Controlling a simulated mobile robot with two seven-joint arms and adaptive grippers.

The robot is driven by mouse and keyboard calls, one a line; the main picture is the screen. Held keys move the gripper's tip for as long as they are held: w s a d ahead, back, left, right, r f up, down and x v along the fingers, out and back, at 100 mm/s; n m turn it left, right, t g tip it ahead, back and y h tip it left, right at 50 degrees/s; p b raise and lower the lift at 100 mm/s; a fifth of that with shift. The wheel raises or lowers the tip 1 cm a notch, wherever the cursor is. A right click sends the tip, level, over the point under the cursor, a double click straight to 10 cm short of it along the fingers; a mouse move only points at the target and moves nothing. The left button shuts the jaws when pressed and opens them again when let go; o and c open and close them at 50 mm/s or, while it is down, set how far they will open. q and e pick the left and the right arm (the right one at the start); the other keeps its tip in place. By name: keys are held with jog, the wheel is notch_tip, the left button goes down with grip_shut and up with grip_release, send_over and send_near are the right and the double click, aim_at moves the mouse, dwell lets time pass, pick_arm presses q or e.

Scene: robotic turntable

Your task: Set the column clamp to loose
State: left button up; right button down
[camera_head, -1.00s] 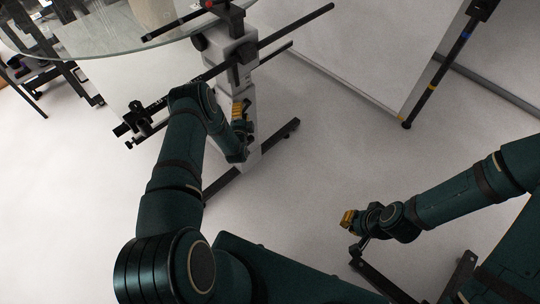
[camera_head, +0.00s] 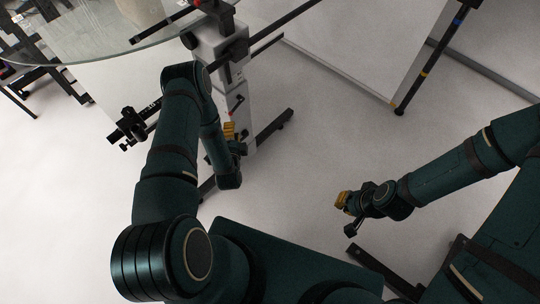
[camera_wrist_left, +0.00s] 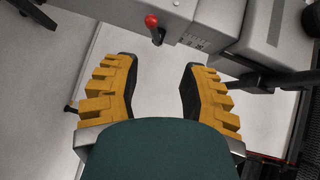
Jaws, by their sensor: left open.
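My left gripper (camera_head: 229,132) is beside the column. In the left wrist view my left gripper (camera_wrist_left: 158,88) is open and empty, its yellow-padded fingers apart, with the red knob beyond the gap between them. My right gripper (camera_head: 343,202) hangs over the floor away from the column; its opening is too small to judge.
The round glass top (camera_head: 90,40) overhangs at upper left. A black rail (camera_head: 270,38) with a clamp end (camera_head: 135,125) crosses the column. The column's black foot (camera_head: 275,128) lies on the floor. A white panel (camera_head: 350,40) stands at upper right. The middle floor is clear.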

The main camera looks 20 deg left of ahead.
pick_arm(q)
jog(key=s+d+r+n+g+h, duration=0.1)
jog(key=s+d+n+g+h, duration=0.2)
jog(key=d, duration=0.5)
jog(key=s+d+r+n+g+h, duration=0.2)
jog(key=s+d+n+g+h, duration=0.2)
jog(key=d, duration=0.5)
jog(key=shift+r+n+g+h+p, duration=0.25)
jog(key=shift+n+g+h+p, duration=0.25)
jog(key=shift+n+g, duration=0.9)
jog(key=shift+s, duration=0.1)
